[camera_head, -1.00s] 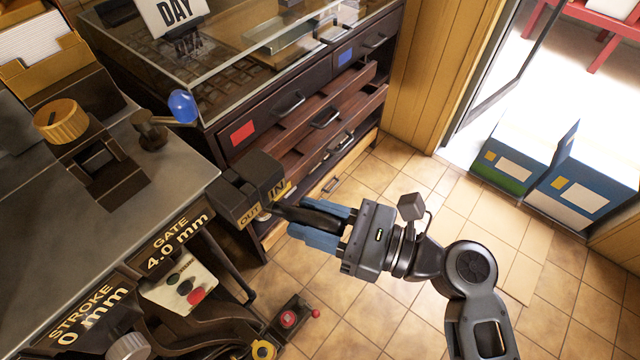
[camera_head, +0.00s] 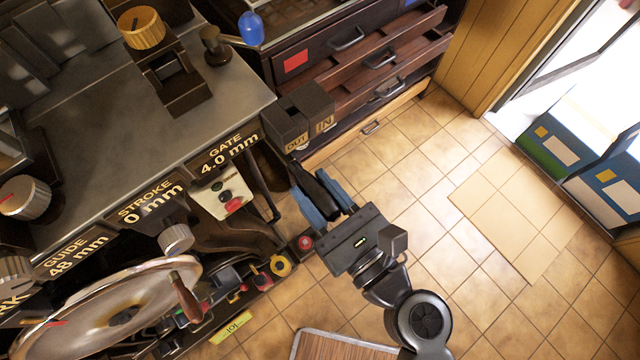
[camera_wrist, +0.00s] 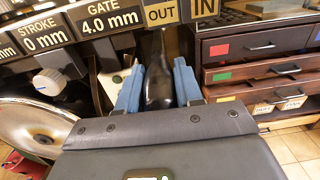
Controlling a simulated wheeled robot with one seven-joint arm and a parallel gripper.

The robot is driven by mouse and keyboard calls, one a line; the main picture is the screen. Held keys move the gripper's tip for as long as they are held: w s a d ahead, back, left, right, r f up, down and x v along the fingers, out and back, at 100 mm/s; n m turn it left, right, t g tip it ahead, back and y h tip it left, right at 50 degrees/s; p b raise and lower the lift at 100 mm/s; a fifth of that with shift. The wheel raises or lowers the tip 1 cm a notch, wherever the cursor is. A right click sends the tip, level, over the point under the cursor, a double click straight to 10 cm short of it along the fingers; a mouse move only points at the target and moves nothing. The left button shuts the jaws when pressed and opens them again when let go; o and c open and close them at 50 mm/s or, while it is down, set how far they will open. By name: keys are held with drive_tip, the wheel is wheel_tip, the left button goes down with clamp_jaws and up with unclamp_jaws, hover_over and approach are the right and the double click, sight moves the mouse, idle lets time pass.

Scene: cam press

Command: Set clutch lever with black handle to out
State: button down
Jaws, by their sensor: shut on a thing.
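The clutch lever's black handle (camera_head: 319,188) sticks out below the dark block with the gold OUT plate (camera_head: 297,143) and IN plate (camera_head: 325,124). My gripper (camera_head: 309,176) is shut on the handle, with a blue finger on each side of it. In the wrist view, the handle (camera_wrist: 158,85) stands between the fingers (camera_wrist: 158,66), directly below the OUT plate (camera_wrist: 161,13); the IN plate (camera_wrist: 204,7) is to its right. The lever's pivot inside the block is hidden.
The press with its GATE 4.0 mm plate (camera_head: 222,154) and large handwheel (camera_head: 120,310) lies to the left. A cabinet with partly open drawers (camera_head: 385,55) stands behind.

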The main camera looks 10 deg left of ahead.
drive_tip(key=shift+s+a, duration=0.25)
drive_tip(key=c, duration=0.7)
unclamp_jaws()
drive_tip(key=shift+c, duration=0.2)
drive_tip(key=shift+d, duration=0.1)
drive_tip(key=b+v, duration=0.1)
drive_tip(key=v, duration=0.6)
drive_tip(key=shift+s+d+b, duration=0.2)
drive_tip(key=shift+d+b, duration=0.15)
drive_tip(key=shift+b, duration=0.05)
